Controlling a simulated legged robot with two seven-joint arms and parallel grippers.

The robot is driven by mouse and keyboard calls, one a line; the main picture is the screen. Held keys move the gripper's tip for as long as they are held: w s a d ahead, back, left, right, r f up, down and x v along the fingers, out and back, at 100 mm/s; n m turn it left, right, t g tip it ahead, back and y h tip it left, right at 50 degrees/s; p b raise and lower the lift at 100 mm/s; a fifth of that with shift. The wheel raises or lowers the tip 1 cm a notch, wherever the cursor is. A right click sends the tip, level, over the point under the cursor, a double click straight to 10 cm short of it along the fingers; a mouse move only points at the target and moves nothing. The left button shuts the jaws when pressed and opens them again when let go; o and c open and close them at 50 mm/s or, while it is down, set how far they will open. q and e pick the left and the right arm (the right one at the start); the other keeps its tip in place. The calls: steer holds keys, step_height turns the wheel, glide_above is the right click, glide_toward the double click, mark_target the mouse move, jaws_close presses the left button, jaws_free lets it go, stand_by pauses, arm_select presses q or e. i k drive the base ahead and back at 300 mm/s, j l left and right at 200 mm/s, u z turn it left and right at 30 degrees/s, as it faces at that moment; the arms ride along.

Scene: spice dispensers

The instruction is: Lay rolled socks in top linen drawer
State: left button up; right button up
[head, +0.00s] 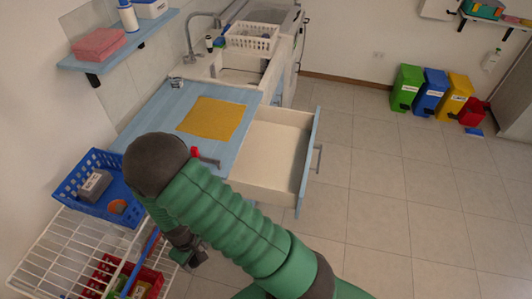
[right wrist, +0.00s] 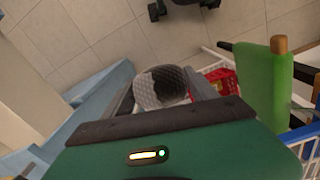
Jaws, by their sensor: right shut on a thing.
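The top drawer (head: 268,150) under the blue counter stands pulled open. Its pale inside looks empty. My right gripper (head: 190,258) is low, over the wire rack to the left of the drawer, partly hidden by my green arm. In the right wrist view my right gripper (right wrist: 165,98) is shut on a grey textured roll with a dark middle, which looks like rolled socks (right wrist: 146,92). The roll cannot be made out in the head view. My left gripper is not in view.
A blue basket (head: 72,180) with a grey item and an orange roll stands on the white wire rack (head: 60,250). A red basket (head: 150,273) is beside my gripper. A yellow cloth (head: 211,117) lies on the blue counter (head: 160,108). The floor right of the drawer is clear.

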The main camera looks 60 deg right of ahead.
mark_target(284, 137)
steer(key=l+z, duration=0.2)
steer(key=z, duration=0.25)
steer(key=k+l+z, duration=0.1)
steer(key=l+z, duration=0.15)
steer(key=z, duration=0.15)
steer(key=l+z, duration=0.2)
steer(key=z, duration=0.25)
steer(key=l+z, duration=0.25)
steer(key=z, duration=0.2)
steer(key=i+l, duration=0.2)
steer(key=l, duration=0.2)
steer(key=l+z, duration=0.05)
